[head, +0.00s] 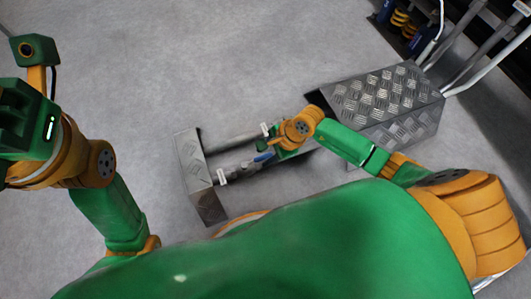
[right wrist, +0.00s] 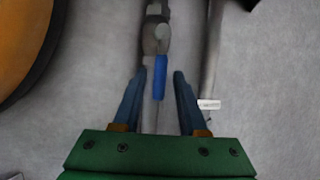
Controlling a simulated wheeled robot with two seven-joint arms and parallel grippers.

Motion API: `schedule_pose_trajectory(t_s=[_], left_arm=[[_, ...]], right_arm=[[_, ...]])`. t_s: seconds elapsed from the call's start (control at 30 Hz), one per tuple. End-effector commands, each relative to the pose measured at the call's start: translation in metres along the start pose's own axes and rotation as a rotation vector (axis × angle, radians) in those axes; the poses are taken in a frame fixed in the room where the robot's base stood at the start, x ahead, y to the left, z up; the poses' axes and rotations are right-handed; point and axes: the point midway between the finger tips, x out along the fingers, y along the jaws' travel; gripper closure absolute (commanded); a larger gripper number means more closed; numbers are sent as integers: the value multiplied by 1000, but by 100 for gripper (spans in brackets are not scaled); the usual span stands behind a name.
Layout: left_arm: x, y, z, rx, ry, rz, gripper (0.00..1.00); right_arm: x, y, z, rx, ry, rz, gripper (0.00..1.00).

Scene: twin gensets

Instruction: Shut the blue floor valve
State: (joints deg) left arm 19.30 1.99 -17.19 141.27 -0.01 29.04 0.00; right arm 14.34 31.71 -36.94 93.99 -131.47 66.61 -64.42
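The blue floor valve's lever (head: 263,158) shows in the head view on a low grey pipe, beside my right gripper (head: 266,152). In the right wrist view the blue lever (right wrist: 159,78) hangs from a grey valve body (right wrist: 156,38) and lies roughly in line with the pipe. My right gripper (right wrist: 160,80) is open, with one dark blue finger on each side of the lever and visible gaps between. How far the fingertips are above the lever is unclear. My left arm is raised at the left of the head view; its fingers are not seen.
A second pipe with a white tag (right wrist: 209,104) runs right of the valve. A metal end box (head: 198,178) and a larger checker-plate cover (head: 385,100) flank the pipes. Pale rails and machinery stand at the upper right. The floor at upper left is clear.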

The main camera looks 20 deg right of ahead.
Motion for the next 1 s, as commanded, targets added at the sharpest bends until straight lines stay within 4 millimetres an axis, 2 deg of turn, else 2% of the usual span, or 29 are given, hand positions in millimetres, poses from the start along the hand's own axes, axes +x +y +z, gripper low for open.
schedule_pose_trajectory(t_s=[0.03,0.1,0.13,1.0], left_arm=[[0,0,0,0,0,0,50],[0,0,0,0,0,0,50],[0,0,0,0,0,0,50],[0,0,0,0,-2,0,50]], right_arm=[[0,0,0,0,0,0,75],[0,0,0,0,0,0,94],[0,0,0,0,0,0,100],[0,0,1,0,-2,0,100]])
